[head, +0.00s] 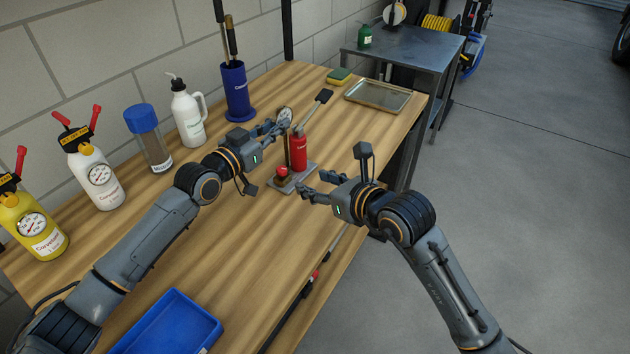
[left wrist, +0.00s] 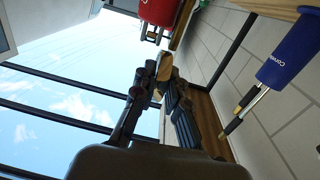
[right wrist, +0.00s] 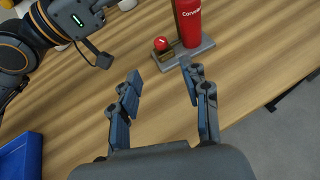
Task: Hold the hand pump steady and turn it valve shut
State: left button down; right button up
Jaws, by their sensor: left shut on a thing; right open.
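The hand pump (head: 299,152) has a red cylinder on a grey base plate (head: 299,180), a lever with a black grip, and a round gauge (head: 285,115). Its valve, a red knob (head: 282,171) on a brass-coloured body, sits low on the base; the right wrist view shows the knob (right wrist: 160,43) too. My left gripper (head: 276,127) is shut on an upper part of the pump; in the left wrist view its fingers (left wrist: 160,78) close around a tan piece, partly hidden. My right gripper (head: 312,184) is open and empty, just right of the base; its fingers (right wrist: 161,75) point towards the valve, apart from it.
White (head: 97,180) and yellow (head: 38,222) sprayers, a blue-capped jar (head: 152,145), a white bottle (head: 188,112) and a blue holder (head: 236,92) stand along the wall. A metal tray (head: 378,97) lies behind the pump, a blue bin (head: 170,325) in front. The table's middle is clear.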

aim_at(284, 169)
jog(key=shift+w+f+n+g+y, duration=0.3)
jog(key=shift+w+f+n+g, duration=0.05)
jog(key=shift+f+n+g, duration=0.1)
jog(key=shift+w+d+f+n+g+y, duration=0.25)
jog(key=shift+w+d+n+g+y, duration=0.15)
jog(key=shift+w+n+g, duration=0.2)
jog(key=shift+w+d+f+n+g+y, duration=0.25)
jog(key=shift+w+n+g+y, duration=0.15)
jog(key=shift+n, duration=0.25)
jog(key=shift+w+d+r+n+g+y, duration=0.35)
jog(key=shift+d+y, duration=0.05)
jog(key=shift+d, duration=0.15)
jog(key=shift+w+d+r+n+g+y, duration=0.3)
jog(key=shift+w+d+r+n+y, duration=0.1)
jog(key=shift+d, duration=0.1)
jog(key=x, duration=1.1)
jog(key=shift+w+a+r, duration=0.15)
jog(key=shift+w+a, duration=0.05)
jog(key=shift+w, duration=0.1)
grip_shut()
